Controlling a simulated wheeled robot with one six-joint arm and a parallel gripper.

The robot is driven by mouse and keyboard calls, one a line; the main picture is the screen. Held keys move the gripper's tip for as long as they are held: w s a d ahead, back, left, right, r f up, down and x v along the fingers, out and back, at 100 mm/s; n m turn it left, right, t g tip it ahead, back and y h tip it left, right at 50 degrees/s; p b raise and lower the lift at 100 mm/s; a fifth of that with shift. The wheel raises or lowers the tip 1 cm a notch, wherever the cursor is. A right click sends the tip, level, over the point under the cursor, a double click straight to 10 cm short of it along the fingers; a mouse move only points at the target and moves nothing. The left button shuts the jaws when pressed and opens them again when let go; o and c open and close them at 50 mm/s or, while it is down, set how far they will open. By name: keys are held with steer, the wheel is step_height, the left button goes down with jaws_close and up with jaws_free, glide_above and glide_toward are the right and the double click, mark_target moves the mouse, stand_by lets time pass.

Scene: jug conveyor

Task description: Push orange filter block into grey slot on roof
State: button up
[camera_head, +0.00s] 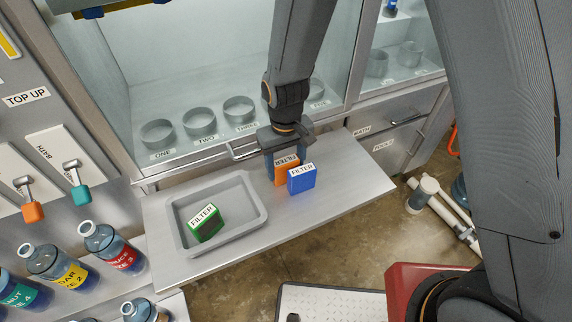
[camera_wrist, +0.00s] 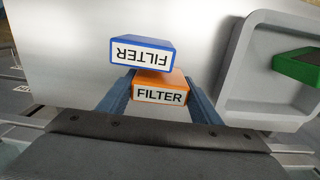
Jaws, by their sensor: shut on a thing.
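The orange filter block (camera_head: 285,172) stands on the pull-out shelf, labelled FILTER. It also shows in the wrist view (camera_wrist: 162,80) between the two fingers. My gripper (camera_head: 287,168) reaches down from above and is shut on the orange block. The block looks to be at or just above the shelf; I cannot tell which. The blue filter block (camera_head: 302,181) stands right beside it, on the side toward the head camera, touching or nearly so. The blue block also shows in the wrist view (camera_wrist: 142,48). No grey slot or roof can be made out in either view.
A grey tray (camera_head: 262,214) on the shelf (camera_head: 365,187) holds a green filter block (camera_head: 206,223). A glass-fronted cabinet with several round rings stands behind. Several labelled bottles are at the left. The right part of the shelf is clear.

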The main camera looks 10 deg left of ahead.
steer(key=o, duration=1.2)
steer(key=shift+f, duration=0.1)
steer(key=shift+c, duration=0.2)
step_height(320, 180, up, 12)
steer(key=b, duration=0.3)
steer(key=shift+r, duration=0.2)
